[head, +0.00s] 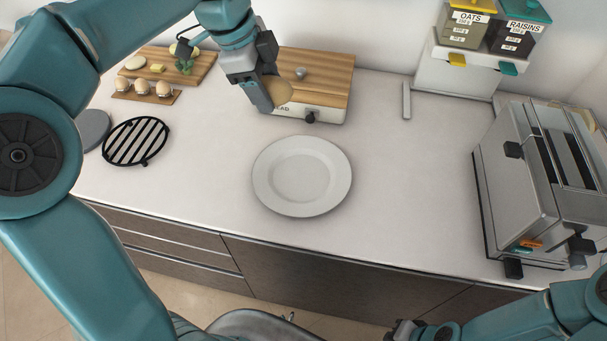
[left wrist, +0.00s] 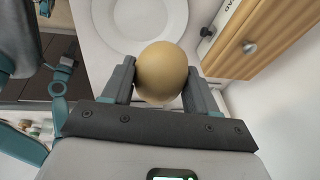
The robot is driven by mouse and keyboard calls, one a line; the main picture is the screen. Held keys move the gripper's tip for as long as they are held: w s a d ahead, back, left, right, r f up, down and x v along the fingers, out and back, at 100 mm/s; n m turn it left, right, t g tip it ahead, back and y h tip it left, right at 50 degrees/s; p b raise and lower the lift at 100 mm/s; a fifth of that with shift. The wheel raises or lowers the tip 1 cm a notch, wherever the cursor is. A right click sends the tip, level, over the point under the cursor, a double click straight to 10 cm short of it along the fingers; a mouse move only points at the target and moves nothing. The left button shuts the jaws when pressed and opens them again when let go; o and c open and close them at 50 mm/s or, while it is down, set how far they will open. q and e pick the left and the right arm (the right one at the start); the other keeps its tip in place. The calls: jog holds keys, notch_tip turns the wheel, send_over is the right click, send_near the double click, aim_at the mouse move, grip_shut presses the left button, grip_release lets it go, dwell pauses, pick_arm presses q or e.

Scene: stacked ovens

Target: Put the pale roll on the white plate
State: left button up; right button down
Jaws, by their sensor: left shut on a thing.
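The pale roll (head: 279,90) is held between the fingers of my left gripper (head: 268,98), which is shut on it. In the left wrist view the roll (left wrist: 161,73) looks round and tan, between both fingers of the left gripper (left wrist: 160,85). The gripper is in front of the bread box, up and left of the plate in the head view. The white plate (head: 343,183) lies empty on the counter; it also shows in the left wrist view (left wrist: 120,12). My right gripper (head: 403,331) is only partly seen at the bottom edge, its jaws unclear.
A wooden-lidded bread box (head: 335,75) stands behind the plate. A black round trivet (head: 136,141) and a board with eggs (head: 146,92) are at left. The counter around the plate is clear.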

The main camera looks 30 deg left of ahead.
pick_arm(q)
jog(key=shift+s+a+r+m, duration=0.15)
jog(key=shift+s+a+m, duration=0.05)
jog(key=shift+m, duration=0.2)
jog(key=shift+s+f, duration=0.15)
jog(key=shift+f, duration=0.15)
jog(key=b, duration=0.2)
send_near(282, 171)
jog(key=shift+x, duration=2.05)
jog(key=shift+a, duration=0.15)
